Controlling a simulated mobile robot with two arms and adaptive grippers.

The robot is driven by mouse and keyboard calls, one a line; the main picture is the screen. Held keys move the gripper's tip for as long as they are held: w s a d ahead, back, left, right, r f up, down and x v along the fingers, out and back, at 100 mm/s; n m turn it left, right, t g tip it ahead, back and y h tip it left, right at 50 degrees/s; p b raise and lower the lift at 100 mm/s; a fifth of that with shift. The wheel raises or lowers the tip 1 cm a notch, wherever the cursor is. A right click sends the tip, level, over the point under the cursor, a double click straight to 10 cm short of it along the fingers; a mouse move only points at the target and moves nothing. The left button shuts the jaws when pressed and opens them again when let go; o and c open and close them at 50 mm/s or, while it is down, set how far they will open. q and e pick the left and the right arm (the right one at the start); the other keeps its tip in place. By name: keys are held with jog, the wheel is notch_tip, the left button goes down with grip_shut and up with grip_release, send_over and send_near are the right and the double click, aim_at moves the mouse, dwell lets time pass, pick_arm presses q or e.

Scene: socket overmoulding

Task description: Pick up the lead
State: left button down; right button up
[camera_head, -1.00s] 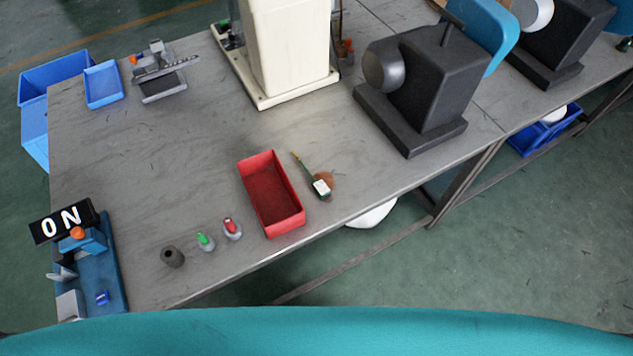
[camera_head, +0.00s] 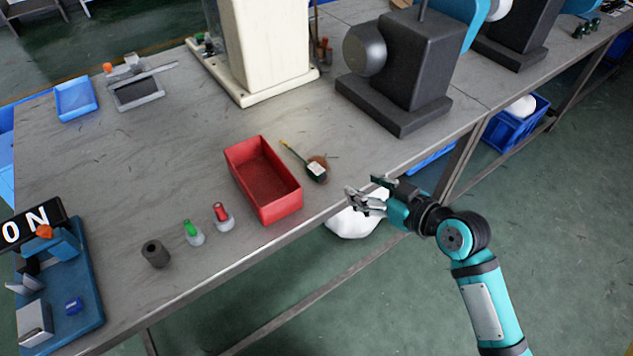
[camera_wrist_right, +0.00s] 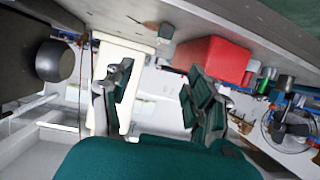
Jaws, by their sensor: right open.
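The lead (camera_head: 316,170), a thin dark green cord with a yellowish tip, a brown coiled part and a white label, lies on the grey table just right of the red tray (camera_head: 262,180). My right gripper (camera_head: 366,193) is open and empty, off the table's front edge, to the right of and below the lead in the head view. In the right wrist view its two fingers (camera_wrist_right: 155,95) are spread apart. The red tray shows beyond them (camera_wrist_right: 213,58), and a small pale label (camera_wrist_right: 166,31) appears near the tabletop. My left gripper is not in view.
Left of the tray stand a red-topped bottle (camera_head: 223,215), a green-topped bottle (camera_head: 193,232) and a dark cylinder (camera_head: 156,254). A dark machine (camera_head: 408,70) and a cream column (camera_head: 268,45) stand behind. A white sack (camera_head: 357,222) lies below the table edge.

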send_near(316, 168)
jog(key=w, duration=0.1)
jog(key=w+a, duration=0.2)
jog(key=shift+w+f, duration=0.1)
jog(key=shift+f, duration=0.25)
jog(key=shift+s+f+p+x, duration=0.1)
jog(key=shift+x, duration=0.9)
jog(key=shift+s+f+p+x, duration=0.1)
jog(key=shift+f+x, duration=0.05)
jog(key=shift+x, duration=0.8)
jog(key=shift+s+f+p+x, duration=0.1)
jog(key=shift+x, duration=0.9)
jog(key=shift+a, duration=0.1)
jog(key=shift+c, duration=0.3)
grip_shut()
